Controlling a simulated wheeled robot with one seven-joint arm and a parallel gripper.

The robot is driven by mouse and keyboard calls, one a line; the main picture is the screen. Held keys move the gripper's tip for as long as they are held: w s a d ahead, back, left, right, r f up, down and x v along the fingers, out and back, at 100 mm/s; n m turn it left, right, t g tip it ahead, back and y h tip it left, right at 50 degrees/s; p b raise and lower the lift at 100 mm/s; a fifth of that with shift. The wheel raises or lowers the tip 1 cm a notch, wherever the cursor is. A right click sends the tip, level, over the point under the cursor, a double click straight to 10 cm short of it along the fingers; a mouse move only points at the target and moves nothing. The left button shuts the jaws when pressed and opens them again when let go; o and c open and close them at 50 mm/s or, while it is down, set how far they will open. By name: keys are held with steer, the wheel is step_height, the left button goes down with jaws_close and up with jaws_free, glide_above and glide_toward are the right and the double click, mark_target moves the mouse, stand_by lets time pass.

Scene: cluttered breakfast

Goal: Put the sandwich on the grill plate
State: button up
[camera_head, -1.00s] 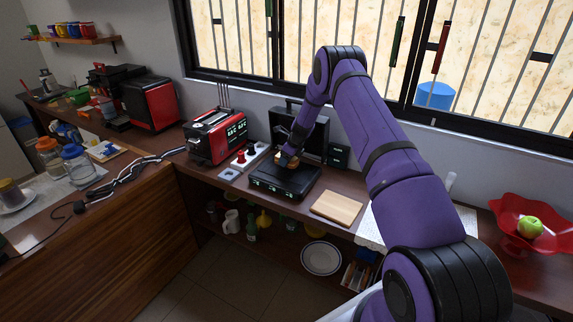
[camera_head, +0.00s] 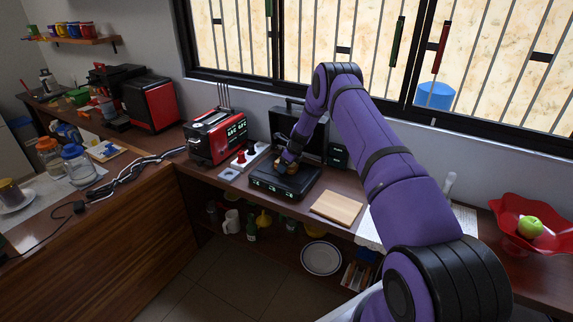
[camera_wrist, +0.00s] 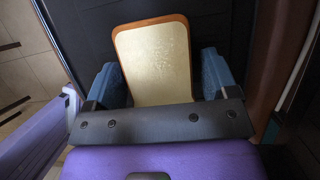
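The sandwich (camera_wrist: 155,58), pale bread with a brown crust, lies between the two blue fingers of my gripper (camera_wrist: 163,80) in the wrist view. A gap shows between the sandwich and the right finger; the left finger is close beside it. My gripper looks open around it. The dark grill plate (camera_wrist: 88,30) lies under the sandwich. In the head view the black grill (camera_head: 270,181) stands with its lid (camera_head: 283,117) raised, and my gripper (camera_head: 287,166) is low over its plate. The sandwich is mostly hidden there, so contact with the plate is hard to judge.
A red toaster (camera_head: 215,137) and a white socket strip (camera_head: 236,168) stand left of the grill. A wooden board (camera_head: 336,208) lies to its right. A red bowl with a green apple (camera_head: 529,226) is far right. The raised lid bounds the grill at the back.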

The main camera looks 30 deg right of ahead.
steer(key=shift+o, duration=0.5)
steer(key=shift+r, duration=0.1)
steer(key=shift+r, duration=0.2)
steer(key=v, duration=1.1)
steer(key=s+a+r+n, duration=0.3)
steer(key=a+r+n, duration=0.1)
steer(key=r, duration=0.6)
steer(key=s+a+r+n, duration=0.3)
steer(key=a+r, duration=0.1)
steer(key=r, duration=0.7)
steer(key=s+a+r+n, duration=0.3)
steer(key=s+r+n, duration=0.1)
steer(key=s+r, duration=0.2)
steer(key=s+a+r+n, duration=0.3)
steer(key=s+a+r, duration=0.1)
steer(key=s+r, duration=0.25)
steer(key=s+a+r+n+h, duration=0.1)
steer(key=s+a+r+n, duration=0.25)
steer(key=s, duration=0.55)
steer(key=s+a+r+n, duration=0.2)
steer(key=s+r+n, duration=0.25)
steer(key=s, duration=0.45)
steer(key=s+a+f+n+t+h, duration=0.1)
steer(key=s+n, duration=0.6)
steer(key=s, duration=1)
steer(key=shift+a+f+n, duration=0.3)
steer(key=shift+a+f, duration=0.05)
steer(key=shift+f, duration=0.2)
